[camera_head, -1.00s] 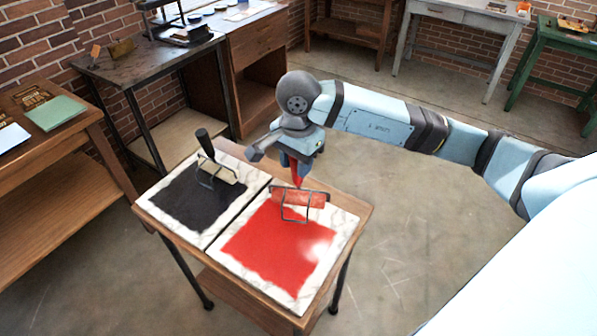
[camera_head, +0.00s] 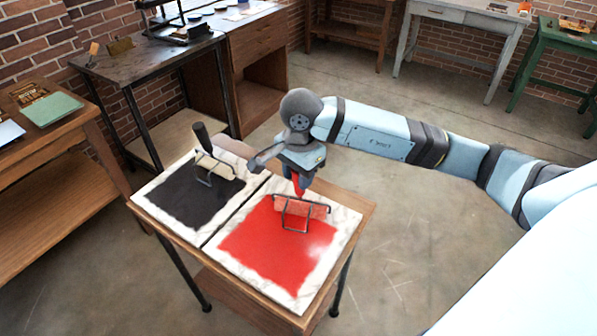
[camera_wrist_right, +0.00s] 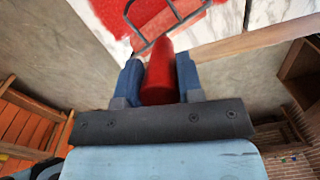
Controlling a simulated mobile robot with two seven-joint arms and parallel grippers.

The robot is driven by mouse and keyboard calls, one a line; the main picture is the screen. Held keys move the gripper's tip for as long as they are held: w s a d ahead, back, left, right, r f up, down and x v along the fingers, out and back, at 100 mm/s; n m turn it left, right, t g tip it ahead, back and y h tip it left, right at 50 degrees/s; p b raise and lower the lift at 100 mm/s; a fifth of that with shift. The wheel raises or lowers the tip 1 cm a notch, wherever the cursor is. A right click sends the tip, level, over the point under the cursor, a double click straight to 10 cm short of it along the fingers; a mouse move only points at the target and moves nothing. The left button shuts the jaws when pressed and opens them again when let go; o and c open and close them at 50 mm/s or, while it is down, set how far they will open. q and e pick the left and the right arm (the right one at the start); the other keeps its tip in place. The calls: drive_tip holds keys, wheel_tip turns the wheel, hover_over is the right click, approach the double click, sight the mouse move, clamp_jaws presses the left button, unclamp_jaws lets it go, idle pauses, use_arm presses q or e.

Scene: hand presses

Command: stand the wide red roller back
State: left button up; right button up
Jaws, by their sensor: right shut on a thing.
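The wide red roller (camera_head: 312,210) has a red handle and a dark wire frame. It is over the far part of the red ink slab (camera_head: 270,245). My right gripper (camera_head: 297,178) is shut on its red handle, which also shows between the blue fingers in the right wrist view (camera_wrist_right: 160,75). The roller's frame (camera_wrist_right: 180,12) points toward the red ink in that view. I cannot tell whether the roller touches the slab. My left gripper is not in view.
A second roller with a black handle (camera_head: 202,137) stands on the black ink slab (camera_head: 185,210) at left. Both slabs lie on a small wooden table (camera_head: 362,212). Benches line the brick walls. The floor right of the table is clear.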

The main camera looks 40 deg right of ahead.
idle(0.3)
drive_tip(key=shift+f, duration=0.1)
idle(0.4)
drive_tip(key=o, duration=1.4)
drive_tip(key=shift+c, duration=0.2)
drive_tip(key=shift+s+r+p, duration=0.15)
drive_tip(key=shift+r+p, duration=2)
drive_tip(key=shift+r, duration=2.4)
drive_tip(key=shift+f, duration=0.1)
